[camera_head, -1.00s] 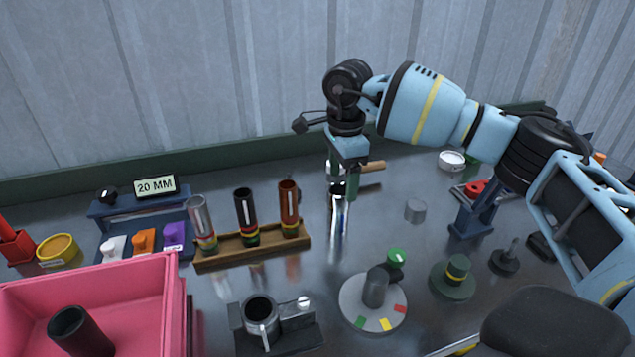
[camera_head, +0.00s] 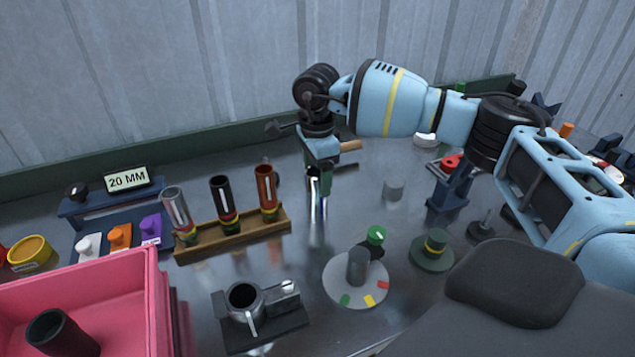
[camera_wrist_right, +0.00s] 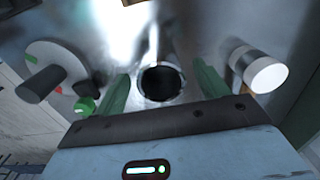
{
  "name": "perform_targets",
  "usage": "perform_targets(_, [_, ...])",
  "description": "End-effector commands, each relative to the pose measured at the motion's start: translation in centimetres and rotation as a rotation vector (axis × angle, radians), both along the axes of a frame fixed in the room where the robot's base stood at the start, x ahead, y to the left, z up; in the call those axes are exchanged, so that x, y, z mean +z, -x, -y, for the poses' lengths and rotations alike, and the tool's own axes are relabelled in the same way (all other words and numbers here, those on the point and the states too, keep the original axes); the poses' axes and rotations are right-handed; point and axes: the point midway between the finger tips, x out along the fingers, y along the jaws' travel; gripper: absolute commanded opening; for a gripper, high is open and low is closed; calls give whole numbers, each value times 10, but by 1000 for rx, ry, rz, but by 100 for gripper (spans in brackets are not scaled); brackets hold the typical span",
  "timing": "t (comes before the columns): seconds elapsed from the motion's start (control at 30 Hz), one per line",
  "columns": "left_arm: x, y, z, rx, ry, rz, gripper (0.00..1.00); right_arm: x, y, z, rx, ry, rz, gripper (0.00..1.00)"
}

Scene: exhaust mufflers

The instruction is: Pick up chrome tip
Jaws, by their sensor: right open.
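A shiny chrome tip (camera_head: 315,188) stands upright on the metal bench, to the right of the wooden rack. My right gripper (camera_head: 320,182) points down over it, its green fingers reaching around its upper part. In the right wrist view, the round dark mouth of the chrome tip (camera_wrist_right: 161,83) lies between the two open fingers of my right gripper (camera_wrist_right: 160,84), with a gap on each side. The lower part of the tip is blurred by reflections on the bench. My left gripper is out of view.
A wooden rack (camera_head: 240,241) with silver, black and copper tubes stands left of the gripper. A dial disc (camera_head: 345,290) and a clamp fixture (camera_head: 262,318) are nearer. A pink bin (camera_head: 120,275) is at front left.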

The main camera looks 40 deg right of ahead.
Motion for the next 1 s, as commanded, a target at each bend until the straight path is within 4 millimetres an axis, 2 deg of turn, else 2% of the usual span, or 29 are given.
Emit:
perform_targets(0.2, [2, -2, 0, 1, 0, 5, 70, -24, 0, 1, -1, -1, 0, 73])
perform_targets(0.5, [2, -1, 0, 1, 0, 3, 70, -28, 0, 1, -1, -1, 1, 72])
perform_targets(0.83, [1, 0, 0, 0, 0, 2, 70, -28, 0, 0, -1, -1, 1, 29])
perform_targets(1.0, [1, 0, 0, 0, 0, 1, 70, -27, 0, 0, -1, -1, 2, 28])
